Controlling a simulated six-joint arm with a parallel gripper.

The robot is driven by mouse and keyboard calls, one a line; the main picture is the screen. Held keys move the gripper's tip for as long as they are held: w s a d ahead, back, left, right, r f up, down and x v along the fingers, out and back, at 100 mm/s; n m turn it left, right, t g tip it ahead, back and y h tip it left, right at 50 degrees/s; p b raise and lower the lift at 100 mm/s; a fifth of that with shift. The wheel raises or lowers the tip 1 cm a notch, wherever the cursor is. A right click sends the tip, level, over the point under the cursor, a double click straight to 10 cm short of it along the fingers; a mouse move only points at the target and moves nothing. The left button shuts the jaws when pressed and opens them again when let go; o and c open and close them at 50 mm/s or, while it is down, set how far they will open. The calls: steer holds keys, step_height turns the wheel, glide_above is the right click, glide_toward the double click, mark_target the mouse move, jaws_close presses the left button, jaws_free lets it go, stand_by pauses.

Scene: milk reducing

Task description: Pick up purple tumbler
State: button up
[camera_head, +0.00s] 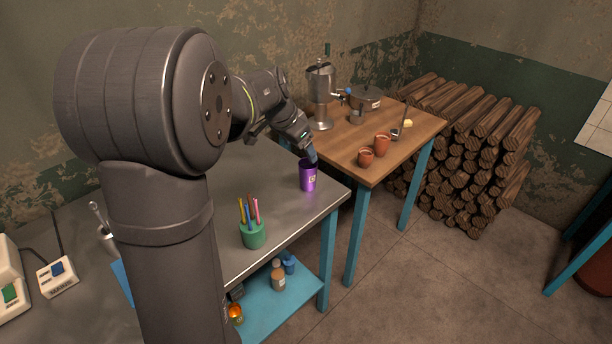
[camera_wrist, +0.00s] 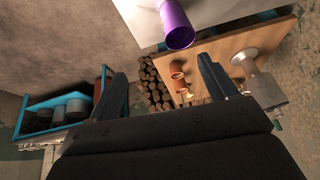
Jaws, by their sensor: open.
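The purple tumbler (camera_head: 308,177) stands upright on the grey metal table (camera_head: 262,172), close to its right end. My gripper (camera_head: 311,156) is just above the tumbler's top in the head view. The gap between them is hard to judge there. In the wrist view the tumbler (camera_wrist: 177,24) is at the top of the picture, ahead of the fingertips. My gripper (camera_wrist: 162,82) has its two dark fingers spread wide, with nothing between them.
A green cup with pencils (camera_head: 252,234) stands nearer on the metal table. The adjoining wooden table (camera_head: 398,150) holds two clay cups (camera_head: 374,151), a steel urn (camera_head: 320,95) and a pot (camera_head: 364,98). Stacked logs (camera_head: 470,150) stand behind it. Metal tabletop between the pencil cup and tumbler is clear.

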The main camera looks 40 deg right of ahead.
steer(key=w+a+f+h, duration=0.1)
steer(key=w+h, duration=0.1)
steer(key=w, duration=0.1)
glide_toward(308, 173)
steer(key=shift+n, duration=0.3)
steer(key=x, duration=0.2)
steer(key=w+x, duration=0.1)
steer(key=x, duration=0.4)
steer(key=shift+w+d, duration=0.2)
steer(key=shift+d, duration=0.4)
steer(key=shift+w+a+x, duration=0.15)
steer(key=shift+x, duration=1.25)
steer(key=shift+w+a+x, duration=0.15)
steer(key=shift+x, duration=1.2)
steer(key=shift+f, duration=0.2)
steer(key=c, duration=1.1)
